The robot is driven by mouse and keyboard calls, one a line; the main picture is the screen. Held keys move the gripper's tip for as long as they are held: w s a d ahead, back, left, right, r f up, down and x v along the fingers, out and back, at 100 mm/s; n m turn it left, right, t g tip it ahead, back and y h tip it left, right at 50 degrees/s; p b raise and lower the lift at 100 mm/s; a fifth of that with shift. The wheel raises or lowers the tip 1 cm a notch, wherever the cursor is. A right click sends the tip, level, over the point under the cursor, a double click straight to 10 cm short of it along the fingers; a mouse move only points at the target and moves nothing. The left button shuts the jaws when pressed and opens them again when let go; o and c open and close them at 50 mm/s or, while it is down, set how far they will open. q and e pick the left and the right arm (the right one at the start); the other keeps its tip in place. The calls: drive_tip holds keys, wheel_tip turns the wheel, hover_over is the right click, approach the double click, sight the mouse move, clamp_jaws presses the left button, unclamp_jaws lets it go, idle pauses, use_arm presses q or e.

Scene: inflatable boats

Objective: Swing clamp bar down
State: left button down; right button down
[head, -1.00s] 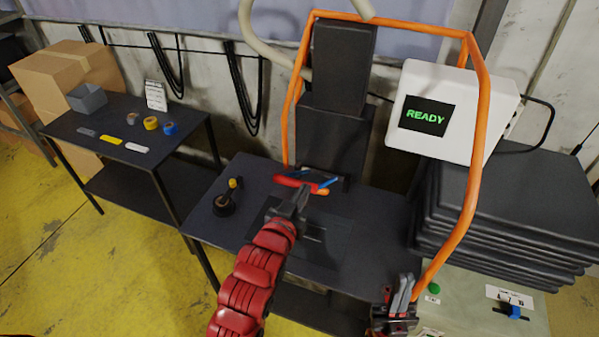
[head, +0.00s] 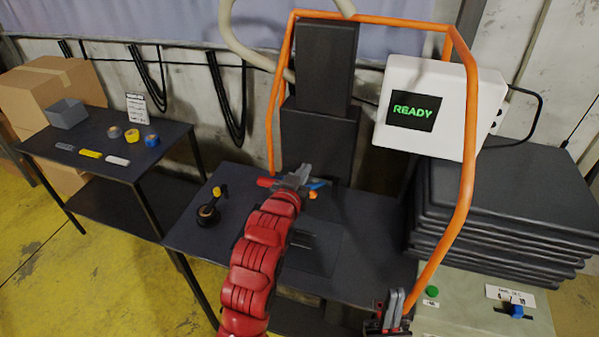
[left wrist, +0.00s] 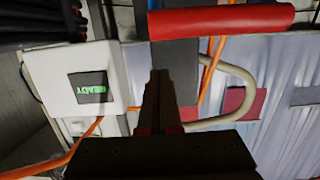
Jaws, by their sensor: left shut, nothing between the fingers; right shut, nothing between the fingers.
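A short red bar (head: 265,182) lies at the foot of the black press (head: 320,130), with a blue piece (head: 318,185) and an orange piece at its right. A red bar (left wrist: 220,20) also crosses the top of the left wrist view, close to the camera. Which part is the clamp bar is not certain. My left gripper (head: 302,176) is shut and empty, in front of the press and overlapping the red bar; contact cannot be told. Its shut fingers show in the left wrist view (left wrist: 160,95). My right gripper (head: 392,308) is shut and empty at the table's front right.
A black lever with a yellow knob (head: 219,190) stands on the dark table (head: 200,238). An orange tube frame (head: 468,150) surrounds the press. A white box reading READY (head: 445,72) hangs at right above stacked dark slabs (head: 520,190). A side table (head: 95,130) holds tape rolls.

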use_arm(q)
drive_tip(key=shift+s+a+f+p, duration=0.1)
drive_tip(key=shift+s+f+p, duration=0.2)
drive_tip(key=shift+f, duration=0.2)
drive_tip(key=shift+s+a+f+p, duration=0.1)
drive_tip(key=shift+s+f+p, duration=0.2)
drive_tip(key=shift+f, duration=0.2)
drive_tip(key=shift+s+a+f, duration=0.1)
drive_tip(key=shift+s+f, duration=0.2)
drive_tip(key=shift+f, duration=0.25)
